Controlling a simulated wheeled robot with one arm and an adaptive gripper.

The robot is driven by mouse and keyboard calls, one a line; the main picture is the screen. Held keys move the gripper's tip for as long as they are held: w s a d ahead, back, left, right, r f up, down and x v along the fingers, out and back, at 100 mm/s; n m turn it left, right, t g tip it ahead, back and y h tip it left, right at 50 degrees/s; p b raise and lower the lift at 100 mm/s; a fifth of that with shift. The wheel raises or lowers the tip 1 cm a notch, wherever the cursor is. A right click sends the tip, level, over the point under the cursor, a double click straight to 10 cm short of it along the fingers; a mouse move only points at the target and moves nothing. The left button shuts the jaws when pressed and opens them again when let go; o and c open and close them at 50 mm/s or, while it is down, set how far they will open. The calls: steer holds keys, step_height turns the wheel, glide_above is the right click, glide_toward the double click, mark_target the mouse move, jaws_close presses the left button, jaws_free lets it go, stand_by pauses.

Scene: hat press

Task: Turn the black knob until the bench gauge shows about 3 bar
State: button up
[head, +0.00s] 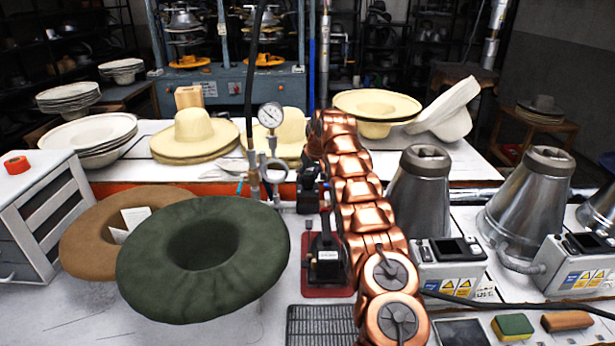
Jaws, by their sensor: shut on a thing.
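The bench gauge (270,114) is a round white dial on a metal pipe stand behind the green hat form. Its dark needle shows, but the numbers are too small to read. My copper arm reaches up from the lower right and bends over beside the gauge's pipes. My dark gripper (307,180) is at the arm's far end, right of and below the gauge, largely covered by the arm. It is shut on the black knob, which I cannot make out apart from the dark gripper.
A green hat form (250,262) and a brown one (80,238) fill the left front. A black device on a red base (327,291) stands close left of my arm. Metal cones (420,190) stand to the right. Straw hats (195,133) lie behind.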

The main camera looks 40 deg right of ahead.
steer(key=c, duration=0.4)
steer(key=shift+o, duration=0.2)
steer(key=shift+m+b, duration=0.35)
steer(key=shift+m, duration=0.05)
steer(key=shift+a+f+m+h, duration=0.1)
steer(key=shift+m+h, duration=0.3)
steer(key=shift+m, duration=0.1)
steer(key=m+h+b, duration=0.1)
steer(key=m, duration=0.1)
steer(key=shift+m+g, duration=0.3)
steer(key=shift+m, duration=0.1)
steer(key=shift+m+g+h+b, duration=0.35)
steer(key=shift+m+h, duration=0.35)
steer(key=shift+m, duration=1.4)
